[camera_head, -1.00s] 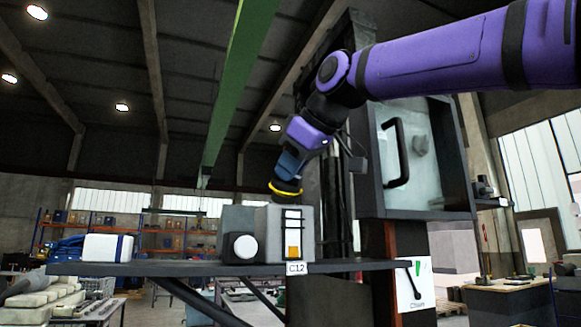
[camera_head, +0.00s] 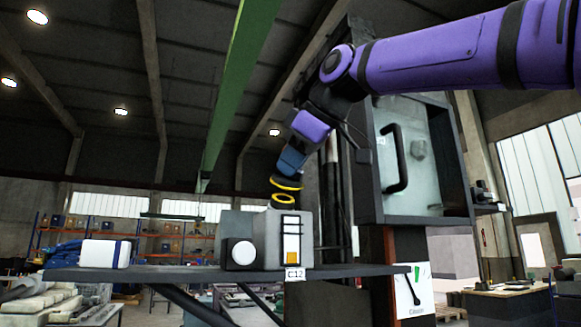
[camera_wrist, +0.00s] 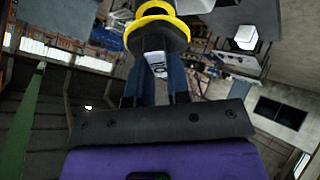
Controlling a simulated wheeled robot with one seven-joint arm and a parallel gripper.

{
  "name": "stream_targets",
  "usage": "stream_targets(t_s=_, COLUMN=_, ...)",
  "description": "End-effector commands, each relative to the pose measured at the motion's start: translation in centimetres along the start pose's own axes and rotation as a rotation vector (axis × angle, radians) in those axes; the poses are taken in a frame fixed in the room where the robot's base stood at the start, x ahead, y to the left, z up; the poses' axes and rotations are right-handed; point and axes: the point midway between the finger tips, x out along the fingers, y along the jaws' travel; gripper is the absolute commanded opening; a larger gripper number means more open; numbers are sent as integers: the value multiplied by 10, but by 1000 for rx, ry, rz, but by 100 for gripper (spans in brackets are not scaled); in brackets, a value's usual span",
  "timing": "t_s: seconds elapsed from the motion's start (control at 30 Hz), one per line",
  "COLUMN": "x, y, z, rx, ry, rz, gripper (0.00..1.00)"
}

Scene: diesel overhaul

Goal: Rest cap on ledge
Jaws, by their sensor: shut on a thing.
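The black cap with a yellow rim (camera_head: 286,184) is held by my gripper (camera_head: 289,168) just above a grey tank (camera_head: 266,243). A second yellow ring (camera_head: 284,198) marks the tank's filler neck, with a small gap under the cap. In the wrist view the cap (camera_wrist: 162,37) sits at the tips of my blue gripper fingers (camera_wrist: 158,66), with a white label on its stem; the neck's yellow ring (camera_wrist: 152,8) is beyond it. The tank stands on a dark narrow ledge (camera_head: 180,271) with a C12 tag at its front.
A white box with a blue edge (camera_head: 106,253) stands on the ledge's left part. The ledge is bare between it and the tank. A dark cabinet with a glass door and black handle (camera_head: 394,158) stands right of my gripper. A green beam (camera_head: 230,95) crosses overhead.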

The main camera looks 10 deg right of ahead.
Motion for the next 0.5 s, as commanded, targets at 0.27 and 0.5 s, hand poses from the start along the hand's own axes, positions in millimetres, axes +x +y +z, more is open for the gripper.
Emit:
stream_targets(t_s=0.27, x=-6, y=0, z=-2, rx=0, ry=1, rz=1, gripper=0)
stream_targets(t_s=0.5, x=-24, y=0, z=-9, rx=0, ry=2, rz=2, gripper=0)
